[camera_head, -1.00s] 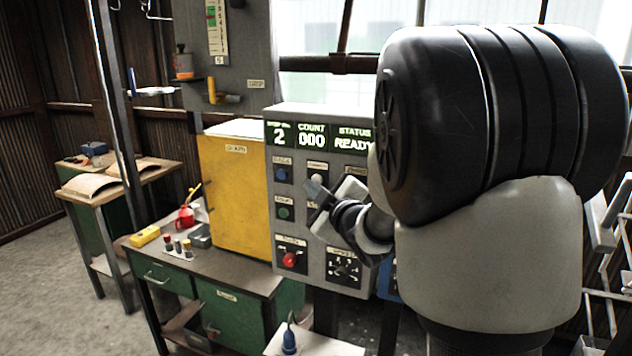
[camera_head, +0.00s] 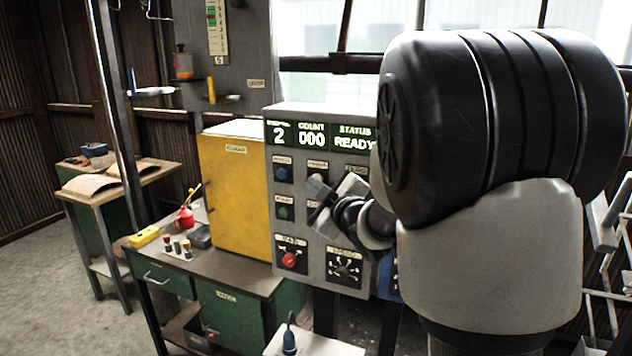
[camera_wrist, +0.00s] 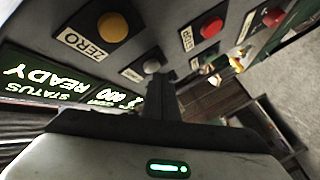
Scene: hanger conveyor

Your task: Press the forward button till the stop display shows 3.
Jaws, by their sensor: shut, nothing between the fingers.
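The grey control panel (camera_head: 308,235) faces me, and its stop display (camera_head: 279,136) shows 2. The count reads 000 and the status reads READY. My gripper (camera_head: 318,190) is shut and empty, in front of the upper middle of the panel. In the wrist view its fingertips (camera_wrist: 168,76) are just beside a pale round button (camera_wrist: 151,66). I cannot tell whether they touch it. The label by this button is too small to read surely. A blue button (camera_head: 283,173) and a green button (camera_head: 284,213) are to the left of the gripper.
A yellow button (camera_wrist: 112,27) labelled ZERO and a red button (camera_wrist: 210,26) labelled STOP are near the gripper in the wrist view. A red knob (camera_head: 290,260) and a dial (camera_head: 343,267) are low on the panel. A yellow cabinet (camera_head: 235,195) stands to the left.

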